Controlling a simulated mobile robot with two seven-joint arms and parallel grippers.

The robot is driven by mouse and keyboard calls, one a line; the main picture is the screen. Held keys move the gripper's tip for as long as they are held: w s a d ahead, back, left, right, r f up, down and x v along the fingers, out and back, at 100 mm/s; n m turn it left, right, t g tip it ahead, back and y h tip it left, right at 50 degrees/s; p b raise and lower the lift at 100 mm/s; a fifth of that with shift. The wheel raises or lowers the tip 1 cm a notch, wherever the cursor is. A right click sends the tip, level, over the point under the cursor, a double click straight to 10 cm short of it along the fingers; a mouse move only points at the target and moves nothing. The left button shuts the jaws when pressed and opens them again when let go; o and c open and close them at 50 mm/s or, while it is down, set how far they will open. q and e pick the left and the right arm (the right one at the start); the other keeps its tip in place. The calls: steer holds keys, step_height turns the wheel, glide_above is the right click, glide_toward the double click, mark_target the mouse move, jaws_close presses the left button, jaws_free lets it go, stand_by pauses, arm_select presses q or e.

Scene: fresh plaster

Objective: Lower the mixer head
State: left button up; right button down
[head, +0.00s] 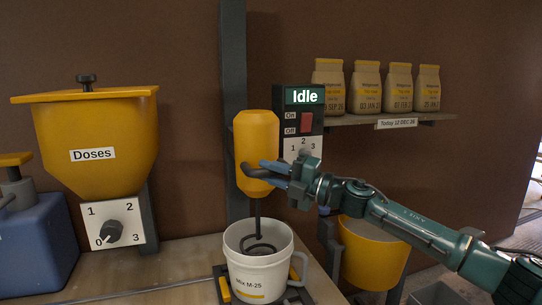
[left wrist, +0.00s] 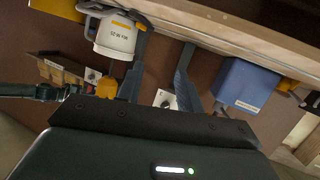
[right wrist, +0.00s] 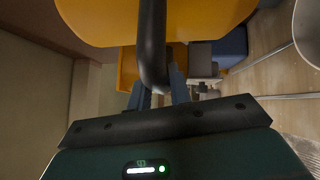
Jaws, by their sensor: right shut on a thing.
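The yellow mixer head (head: 257,135) is on the dark upright post, above the white bucket (head: 258,272) labelled "Mix M-25". Its dark shaft runs down to a coiled whisk (head: 260,246) inside the bucket mouth; the whisk's lowest part is hidden by the bucket wall. My right gripper (head: 268,178) is at the lower part of the head, shut on its dark curved handle (right wrist: 152,45), which passes between the fingers in the right wrist view. My left gripper (left wrist: 162,62) is outside the head view; its fingers are apart and empty, with the bucket (left wrist: 113,38) beyond.
A control box (head: 304,123) reads "Idle". A yellow "Doses" hopper (head: 95,130) with a dial panel (head: 111,223) stands at left, near a blue container (head: 38,245). Jars (head: 364,88) line a shelf at right. A yellow bucket (head: 370,255) is below my right arm.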

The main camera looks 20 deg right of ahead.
mark_target(271, 193)
arm_select(q)
steer(key=shift+f+b, duration=0.45)
steer(key=shift+b, duration=0.35)
arm_select(e)
steer(key=shift+a+f, duration=0.1)
steer(key=shift+f, duration=2.6)
steer(key=c, duration=1.3)
jaws_free()
steer(key=shift+r, duration=0.2)
arm_select(q)
steer(key=shift+w+d+f+m+h+b, duration=0.1)
steer(key=shift+d+f+m+h+b, duration=0.15)
steer(key=shift+f+b, duration=0.2)
steer(key=shift+w+d+f+m+h+b, duration=0.1)
steer(key=shift+d+f+m+b, duration=0.05)
steer(key=shift+f+m+b, duration=0.3)
arm_select(e)
steer(key=v, duration=1.3)
